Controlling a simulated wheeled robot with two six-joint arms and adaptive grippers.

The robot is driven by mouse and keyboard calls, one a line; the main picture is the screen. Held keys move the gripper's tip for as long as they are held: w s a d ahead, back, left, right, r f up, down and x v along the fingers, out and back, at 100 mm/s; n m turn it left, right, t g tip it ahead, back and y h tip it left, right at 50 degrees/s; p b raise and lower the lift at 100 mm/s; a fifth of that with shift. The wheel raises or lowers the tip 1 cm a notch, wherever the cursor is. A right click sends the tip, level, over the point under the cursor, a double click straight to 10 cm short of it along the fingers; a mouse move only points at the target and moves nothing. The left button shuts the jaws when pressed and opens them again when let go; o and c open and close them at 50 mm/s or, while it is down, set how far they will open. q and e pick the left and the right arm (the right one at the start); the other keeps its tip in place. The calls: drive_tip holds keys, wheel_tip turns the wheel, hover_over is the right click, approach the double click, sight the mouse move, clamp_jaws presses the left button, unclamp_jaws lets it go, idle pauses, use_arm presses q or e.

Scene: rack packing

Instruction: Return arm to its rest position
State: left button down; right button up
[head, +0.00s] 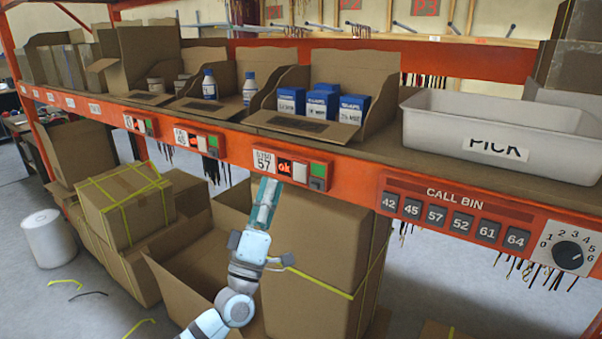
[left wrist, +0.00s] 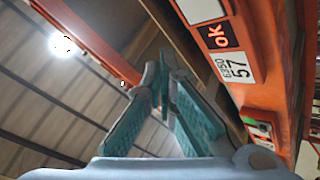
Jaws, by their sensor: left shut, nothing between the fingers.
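My left gripper (head: 266,192) is raised in front of the shelf's orange front beam, just below and left of the label 57 panel (head: 290,168). Its teal fingers are together and hold nothing. In the left wrist view the gripper (left wrist: 163,85) points up along the beam, with the label 57 panel (left wrist: 233,67) to its right. I cannot tell from the pictures whether the fingers touch the beam. My left arm comes up from the bottom edge in the head view. My right gripper is in neither view.
Blue boxes (head: 322,104) stand in an open carton above the 57 panel. A grey PICK tote (head: 500,130) sits on the shelf at right. Large cartons (head: 312,260) stand below the beam, close behind my arm.

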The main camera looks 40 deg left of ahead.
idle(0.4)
use_arm(q)
drive_tip(key=w+f+m+g+h, duration=0.25)
drive_tip(key=f+m, duration=0.25)
drive_tip(key=f, duration=0.5)
drive_tip(key=w+f+m+g+h, duration=0.2)
drive_tip(key=w+f+m+g, duration=0.15)
drive_tip(key=f, duration=0.55)
drive_tip(key=s+a+f+m+g, duration=0.1)
drive_tip(key=s+f+g, duration=0.2)
drive_tip(key=f, duration=0.6)
drive_tip(key=s+f+m+g, duration=0.2)
drive_tip(key=f, duration=0.7)
drive_tip(key=s+a+f+m+g, duration=0.1)
drive_tip(key=s+f+g, duration=0.2)
drive_tip(key=f, duration=0.6)
drive_tip(key=s+d+f+m+g, duration=0.15)
drive_tip(key=s+f+g, duration=0.25)
drive_tip(key=s+f, duration=0.6)
drive_tip(key=s+d+f+m+g, duration=0.1)
drive_tip(key=s+d+f+g, duration=0.2)
drive_tip(key=s+f, duration=0.7)
drive_tip(key=s+d+f+g, duration=0.2)
drive_tip(key=s+d, duration=0.2)
drive_tip(key=s, duration=0.5)
drive_tip(key=s+d+f+g, duration=0.2)
drive_tip(key=s+d, duration=0.3)
drive_tip(key=s, duration=0.5)
drive_tip(key=shift+s+h, duration=0.25)
drive_tip(key=shift+h, duration=0.1)
